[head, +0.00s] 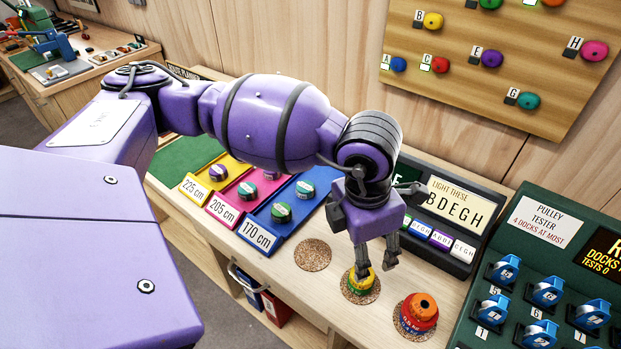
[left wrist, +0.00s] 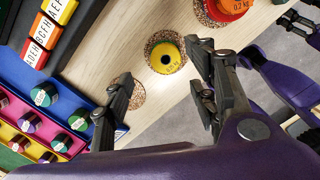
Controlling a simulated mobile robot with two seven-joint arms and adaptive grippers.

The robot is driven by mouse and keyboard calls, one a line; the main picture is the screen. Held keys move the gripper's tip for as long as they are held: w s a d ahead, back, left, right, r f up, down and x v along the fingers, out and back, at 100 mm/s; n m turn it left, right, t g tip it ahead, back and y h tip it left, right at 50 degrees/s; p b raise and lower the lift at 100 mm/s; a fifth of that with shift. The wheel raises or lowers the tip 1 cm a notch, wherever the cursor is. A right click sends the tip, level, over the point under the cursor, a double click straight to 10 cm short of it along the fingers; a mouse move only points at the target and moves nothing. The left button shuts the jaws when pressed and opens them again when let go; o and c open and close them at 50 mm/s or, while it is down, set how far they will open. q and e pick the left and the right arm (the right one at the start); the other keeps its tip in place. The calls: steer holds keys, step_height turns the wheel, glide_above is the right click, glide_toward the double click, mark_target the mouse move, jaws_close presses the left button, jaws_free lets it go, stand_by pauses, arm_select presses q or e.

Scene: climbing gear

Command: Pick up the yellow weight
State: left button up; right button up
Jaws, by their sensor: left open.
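The yellow weight (head: 358,285) is a small round disc with a dark centre, on a cork coaster (head: 372,297) on the wooden bench. In the left wrist view the yellow weight (left wrist: 167,62) lies ahead of and between the spread fingers. My left gripper (head: 375,264) points down just over the weight, partly covering it in the head view. In the left wrist view the gripper (left wrist: 160,95) is open with nothing between its fingers. Dark finger-like parts of mine, likely the right gripper (left wrist: 298,22), show at that view's right edge; their opening is unclear.
A red and orange weight (head: 419,308) sits on the neighbouring coaster to the right. An empty cork coaster (head: 313,254) lies to the left. Coloured trays (head: 258,240) with small weights stand further left. A dark letter box (head: 455,262) stands behind; the green pulley tester (head: 480,334) is at right.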

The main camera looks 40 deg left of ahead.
arm_select(q)
steer(key=f, duration=0.1)
steer(key=s+f, duration=0.1)
steer(key=shift+f, duration=0.3)
steer(key=f, duration=0.3)
steer(key=shift+w+d+f, duration=0.1)
steer(key=shift+w+f, duration=0.25)
steer(key=shift+w, duration=0.05)
steer(key=shift+f, duration=0.6)
steer(key=shift+w+r, duration=0.1)
steer(key=shift+w, duration=0.05)
jaws_close()
arm_select(e)
steer(key=s, duration=0.1)
steer(key=s+f, duration=0.1)
steer(key=s, duration=0.1)
steer(key=shift+s+d+f+g, duration=0.1)
steer(key=shift+s+d+g, duration=0.05)
steer(key=shift+s+g, duration=0.15)
